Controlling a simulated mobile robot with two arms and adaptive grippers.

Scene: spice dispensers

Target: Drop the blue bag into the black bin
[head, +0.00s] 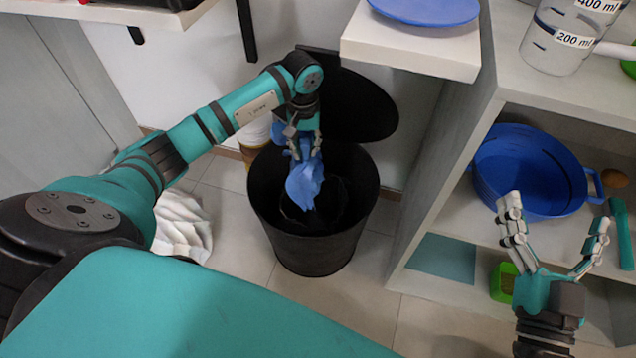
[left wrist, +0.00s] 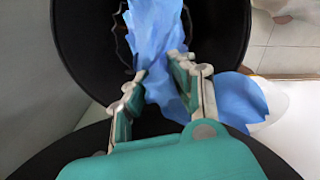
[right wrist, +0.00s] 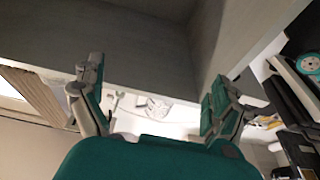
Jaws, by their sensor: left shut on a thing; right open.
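The blue bag (head: 304,184) is crumpled and hangs down from my left gripper (head: 306,150) over the mouth of the black bin (head: 318,247). My left gripper is shut on the bag's upper part. In the left wrist view the bag (left wrist: 157,45) sits between the fingers (left wrist: 158,80), with the dark bin (left wrist: 85,45) around it. The bin's lid (head: 350,105) stands open behind the mouth. My right gripper (head: 555,240) is open and empty in front of the shelf unit; its spread fingers also show in the right wrist view (right wrist: 155,95).
A shelf unit (head: 425,200) stands right of the bin, with a blue pan (head: 530,170) and a green container (head: 503,283) inside. A white ledge with a blue plate (head: 425,8) juts out above the bin. A white crumpled item (head: 182,225) lies on the floor at left.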

